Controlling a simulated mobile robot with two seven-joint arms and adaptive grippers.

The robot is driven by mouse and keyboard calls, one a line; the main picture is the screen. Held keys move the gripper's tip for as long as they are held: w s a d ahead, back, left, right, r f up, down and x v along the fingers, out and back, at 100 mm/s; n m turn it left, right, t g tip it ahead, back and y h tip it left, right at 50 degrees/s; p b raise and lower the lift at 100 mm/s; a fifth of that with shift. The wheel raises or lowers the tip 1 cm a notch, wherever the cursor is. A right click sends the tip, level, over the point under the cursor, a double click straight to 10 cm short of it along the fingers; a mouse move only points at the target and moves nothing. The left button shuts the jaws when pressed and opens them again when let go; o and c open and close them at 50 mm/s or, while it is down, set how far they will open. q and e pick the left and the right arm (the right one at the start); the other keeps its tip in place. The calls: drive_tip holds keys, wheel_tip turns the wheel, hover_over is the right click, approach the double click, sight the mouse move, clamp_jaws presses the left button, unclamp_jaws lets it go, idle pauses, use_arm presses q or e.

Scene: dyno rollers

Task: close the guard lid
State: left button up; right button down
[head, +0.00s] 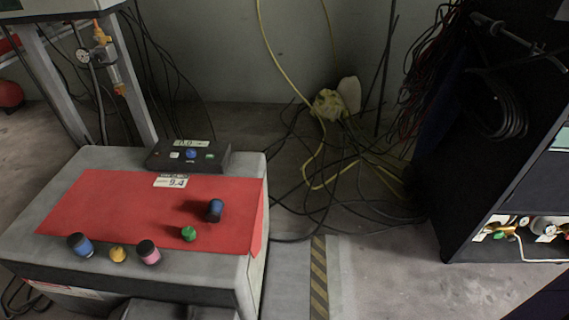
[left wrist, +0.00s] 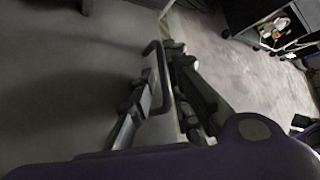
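A grey box-shaped unit (head: 60,200) stands at the left in the head view. A red panel (head: 110,205) lies flat over its top, and its right edge folds down the side. I cannot tell which part is the guard lid, and no raised lid shows. My grippers are not in the head view. In the left wrist view, my left gripper (left wrist: 165,70) shows dark, jointed finger links beside a light grey part with a dark, bent bar. It is too dim to tell whether the gripper is open, or whether it touches anything.
Loose cables (head: 340,190) lie on the floor. A dark cabinet (head: 490,130) stands right. The front middle floor is clear.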

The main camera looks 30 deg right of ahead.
use_arm(q)
drive_tip(key=v, duration=0.9)
drive_tip(key=shift+s+a+r, duration=0.15)
drive_tip(key=shift+s+a, duration=0.05)
drive_tip(key=shift+a, duration=0.1)
drive_tip(key=shift+s+a+r, duration=0.1)
drive_tip(key=shift+a+r, duration=0.1)
